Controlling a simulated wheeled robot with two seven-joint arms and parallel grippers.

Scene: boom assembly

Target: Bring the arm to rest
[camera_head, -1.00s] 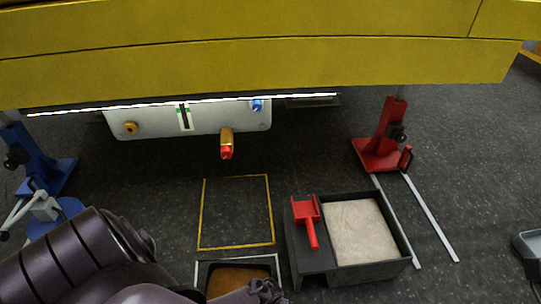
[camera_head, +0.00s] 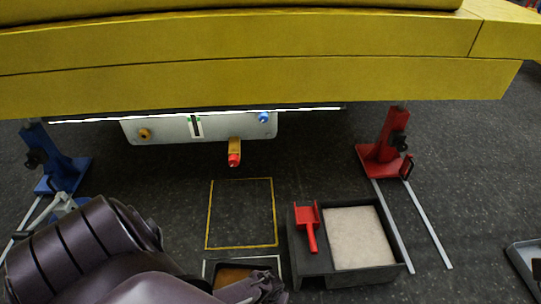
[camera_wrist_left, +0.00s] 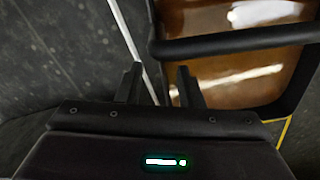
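My left arm comes in from the lower left of the head view, and its gripper (camera_head: 262,288) is at the bottom edge beside a dark tray with brown liquid (camera_head: 232,277). In the left wrist view the two fingers of the left gripper (camera_wrist_left: 158,82) stand apart with nothing between them. The tray (camera_wrist_left: 305,75) shows at the upper right there, with a black bar across it. The fingers appear close to the tray's left side; I cannot tell whether they touch it. My right gripper is not in view.
A yellow boom (camera_head: 260,85) spans the top. Under it is a pale panel (camera_head: 200,127) with a red-tipped fitting (camera_head: 234,158). A red stand (camera_head: 380,160) and a blue stand (camera_head: 60,168) flank it. The yellow floor outline (camera_head: 242,212) is empty.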

